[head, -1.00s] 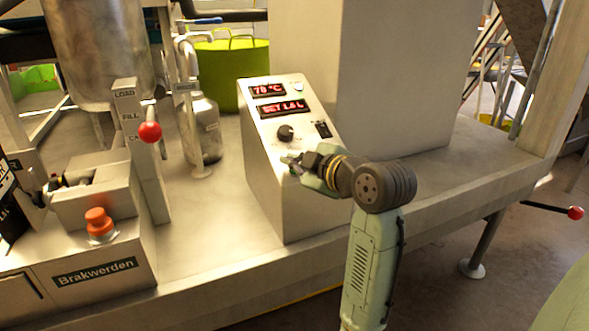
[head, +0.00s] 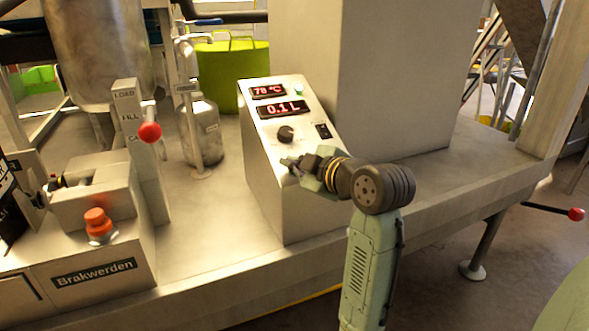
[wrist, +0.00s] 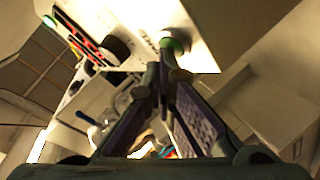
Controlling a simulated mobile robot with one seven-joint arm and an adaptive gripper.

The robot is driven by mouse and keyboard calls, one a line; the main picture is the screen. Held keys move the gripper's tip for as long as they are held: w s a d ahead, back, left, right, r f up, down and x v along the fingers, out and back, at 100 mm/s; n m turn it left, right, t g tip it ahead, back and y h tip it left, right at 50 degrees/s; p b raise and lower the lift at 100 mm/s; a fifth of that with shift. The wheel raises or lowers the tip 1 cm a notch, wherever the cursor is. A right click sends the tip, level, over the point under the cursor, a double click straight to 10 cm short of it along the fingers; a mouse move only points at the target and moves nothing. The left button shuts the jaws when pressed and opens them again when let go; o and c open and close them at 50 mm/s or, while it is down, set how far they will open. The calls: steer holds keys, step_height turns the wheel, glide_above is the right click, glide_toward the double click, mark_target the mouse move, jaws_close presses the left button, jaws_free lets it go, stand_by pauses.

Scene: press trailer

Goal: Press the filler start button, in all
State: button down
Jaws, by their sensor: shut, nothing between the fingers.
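The filler control box (head: 285,205) stands on the metal deck with a sloped panel. Its upper display (head: 269,91) reads 78 °C and its lower display (head: 283,109) reads 0.1 L. A small lamp (head: 299,90) at the panel's top right glows green. A round green button (wrist: 174,45) shows at the panel's lower edge in the wrist view; in the head view my gripper hides it. My gripper (head: 289,163) is shut and empty, with its fingertips (wrist: 158,72) at or very near the button. I cannot tell whether they touch it.
A black knob (head: 286,134) and a black switch (head: 323,131) sit on the panel above my gripper. A red-ball lever (head: 150,132), a steel bottle (head: 207,135) and an orange-red button (head: 97,222) stand to the left. The deck between them is clear.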

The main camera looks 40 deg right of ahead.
steer(key=shift+s+r+p, duration=0.3)
steer(key=shift+s+r, duration=0.05)
steer(key=shift+r, duration=0.25)
steer(key=r+p, duration=0.1)
steer(key=s+r+p, duration=0.1)
steer(key=r, duration=0.1)
steer(key=s+r+p, duration=0.1)
steer(key=shift+s+a+r, duration=0.15)
steer(key=shift+a+r, duration=0.1)
steer(key=shift+a, duration=0.1)
steer(key=shift+s+d, duration=0.1)
stand_by(0.7)
